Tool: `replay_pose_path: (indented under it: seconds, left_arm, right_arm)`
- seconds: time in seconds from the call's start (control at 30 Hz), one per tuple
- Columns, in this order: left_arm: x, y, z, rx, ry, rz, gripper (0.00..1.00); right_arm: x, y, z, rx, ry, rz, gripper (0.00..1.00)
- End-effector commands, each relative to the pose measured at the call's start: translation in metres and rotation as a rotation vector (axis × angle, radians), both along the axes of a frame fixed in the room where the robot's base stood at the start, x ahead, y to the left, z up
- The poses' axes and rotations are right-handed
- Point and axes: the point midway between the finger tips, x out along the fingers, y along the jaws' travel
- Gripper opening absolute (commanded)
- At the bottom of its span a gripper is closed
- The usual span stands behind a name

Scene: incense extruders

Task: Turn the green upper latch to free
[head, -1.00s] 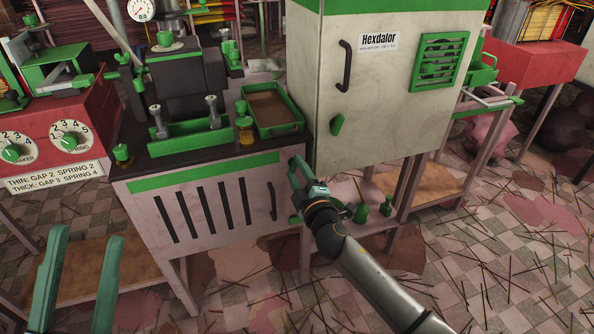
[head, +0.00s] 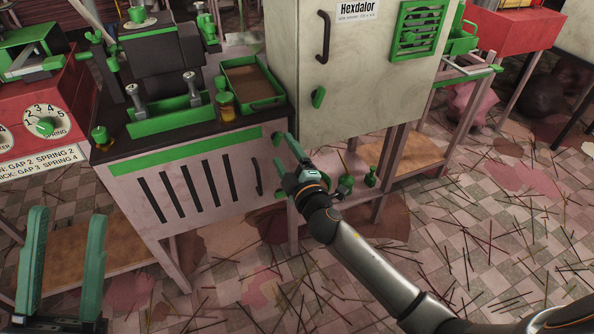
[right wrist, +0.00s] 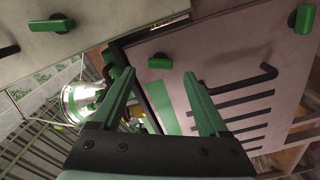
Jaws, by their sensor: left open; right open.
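The green upper latch (head: 277,139) is a small knob on the pale pink door of the low cabinet, near its top right corner. In the right wrist view the upper latch (right wrist: 160,61) lies sideways, just beyond and between my fingertips. My right gripper (head: 282,150) is open and empty in front of it, apart from it as far as I can see. Its fingers also show in the wrist view (right wrist: 159,74). The lower latch (head: 279,195) sits below on the same door, partly covered by the gripper. My left gripper (head: 72,212) is open and empty at lower left.
A black handle (head: 257,177) stands out from the door beside the latches. The white Hexdalor cabinet (head: 350,80), with its own green latch (head: 318,97), overhangs close to my right gripper. Green knobs (head: 371,176) stand on a low shelf behind it. The littered floor is open at right.

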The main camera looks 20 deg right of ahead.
Motion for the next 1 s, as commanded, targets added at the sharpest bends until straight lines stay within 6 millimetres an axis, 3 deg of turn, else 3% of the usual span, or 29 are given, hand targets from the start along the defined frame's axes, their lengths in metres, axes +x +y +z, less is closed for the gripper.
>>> replay_pose_path:
  seconds: [0.2, 0.43, 0.63, 1.0]
  left_arm:
    - [0.0, 0.001, 0.008, 0.01, -0.008, 0.009, 0.5]
    - [0.0, 0.002, 0.01, 0.012, -0.012, 0.019, 0.5]
    - [0.0, 0.003, 0.01, 0.011, -0.012, 0.019, 0.5]
    - [0.0, 0.002, 0.01, 0.008, -0.011, 0.017, 0.5]
  right_arm:
    - [-0.045, -0.001, 0.0, 0.001, 0.003, 0.001, 0.78]
    - [-0.078, -0.002, 0.0, 0.002, 0.002, 0.001, 0.78]
    - [-0.09, -0.003, 0.0, 0.0, -0.001, 0.001, 0.78]
    - [-0.091, -0.003, 0.001, 0.0, -0.001, 0.001, 0.78]
